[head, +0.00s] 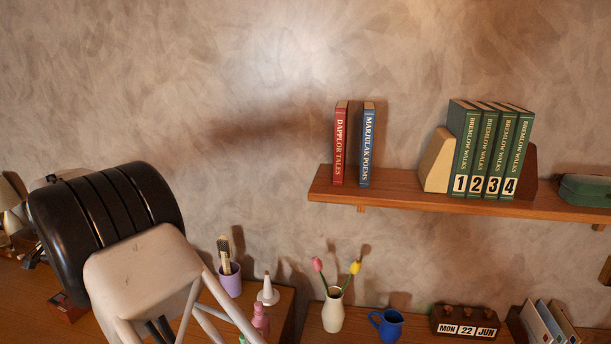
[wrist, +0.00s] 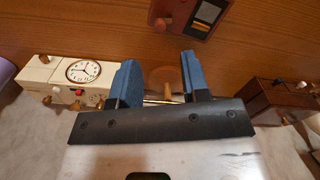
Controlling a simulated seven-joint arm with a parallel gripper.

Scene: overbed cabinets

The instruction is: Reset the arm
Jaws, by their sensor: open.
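In the wrist view my gripper (wrist: 159,60) has its two blue fingers wide apart, with nothing held between them. Behind the gap, a small rounded wooden thing and a thin brass-coloured rod show, partly hidden by the gripper. My arm fills the lower left of the head view as dark and pale links. The gripper itself cannot be made out there.
A cream clock box (wrist: 75,75) lies left of the fingers, a brown box (wrist: 280,98) right, and a reddish device (wrist: 192,16) beyond. The shelf (head: 420,204) holds books. Below stand a flower vase (head: 333,312), blue jug (head: 387,325), calendar (head: 465,322) and purple cup (head: 231,281).

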